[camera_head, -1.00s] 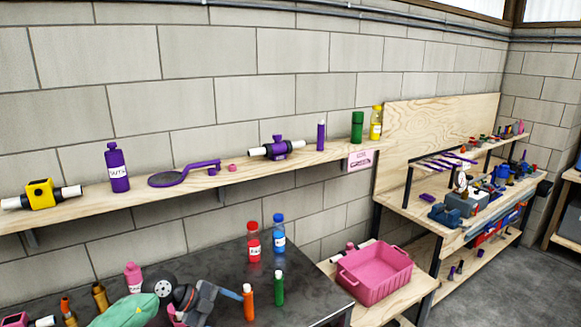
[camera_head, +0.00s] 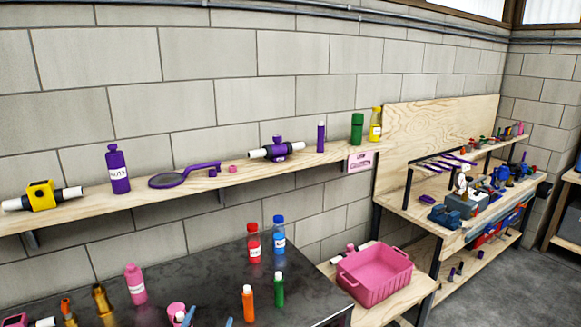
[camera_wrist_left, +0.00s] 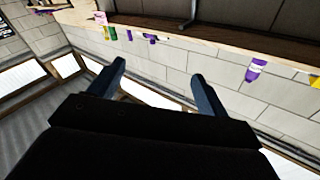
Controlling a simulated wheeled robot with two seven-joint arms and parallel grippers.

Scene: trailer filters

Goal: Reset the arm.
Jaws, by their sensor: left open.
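My left gripper (camera_head: 207,320) shows only as two blue-grey fingertips at the bottom edge of the head view, over the dark table. In the left wrist view the gripper (camera_wrist_left: 158,73) is open, its fingers wide apart with nothing between them. That view looks upside down, with the wall shelf (camera_wrist_left: 225,40) along its top. My right gripper is not in view.
The dark table (camera_head: 200,285) holds a pink bottle (camera_head: 135,284), red bottle (camera_head: 253,243), blue bottle (camera_head: 279,235), orange tube (camera_head: 248,304) and green tube (camera_head: 279,290). A pink bin (camera_head: 375,288) stands right. The shelf (camera_head: 90,205) holds several items.

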